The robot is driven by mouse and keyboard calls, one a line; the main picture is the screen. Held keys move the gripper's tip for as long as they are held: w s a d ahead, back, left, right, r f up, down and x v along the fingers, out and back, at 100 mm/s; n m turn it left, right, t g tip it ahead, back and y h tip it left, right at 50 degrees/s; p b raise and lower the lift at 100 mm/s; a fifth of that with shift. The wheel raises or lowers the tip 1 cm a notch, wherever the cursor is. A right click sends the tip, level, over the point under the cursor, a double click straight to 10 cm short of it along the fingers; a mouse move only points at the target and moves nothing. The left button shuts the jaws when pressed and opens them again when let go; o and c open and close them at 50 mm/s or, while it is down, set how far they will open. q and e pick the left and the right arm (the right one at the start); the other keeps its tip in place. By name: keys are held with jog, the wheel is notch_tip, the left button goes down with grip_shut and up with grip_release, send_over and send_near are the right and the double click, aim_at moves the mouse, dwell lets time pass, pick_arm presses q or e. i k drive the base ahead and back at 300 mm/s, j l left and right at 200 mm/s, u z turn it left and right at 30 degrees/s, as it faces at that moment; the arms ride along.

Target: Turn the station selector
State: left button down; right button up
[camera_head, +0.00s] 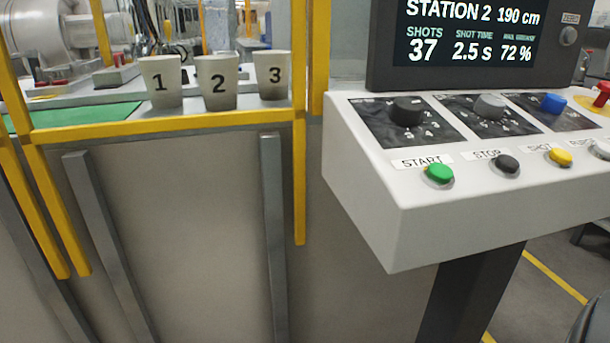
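A white control console (395,225) stands at the right on a dark post. On its sloped top is a black knob (407,111) on a dark plate with small numbers around it, with 3 and 4 legible; it appears to be the station selector. Its pointer direction is too small to tell. A grey knob (490,106) and a blue knob (553,103) sit to its right on similar dark plates. The screen (470,35) above reads STATION 2, 190 cm, SHOTS 37, SHOT TIME 2.5 s, 72 %. Neither gripper is in view.
Below the knobs are a green START button (438,174), a black STOP button (507,163) and a yellow SHOT button (560,157). A red button (602,94) is at the right edge. Cups 1 (161,82), 2 (217,82) and 3 (273,76) stand behind a yellow rail (150,125).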

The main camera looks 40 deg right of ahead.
aim_at(406, 112)
jog(key=z, duration=2.15)
jog(key=k+l+u, duration=0.15)
jog(key=l, duration=0.15)
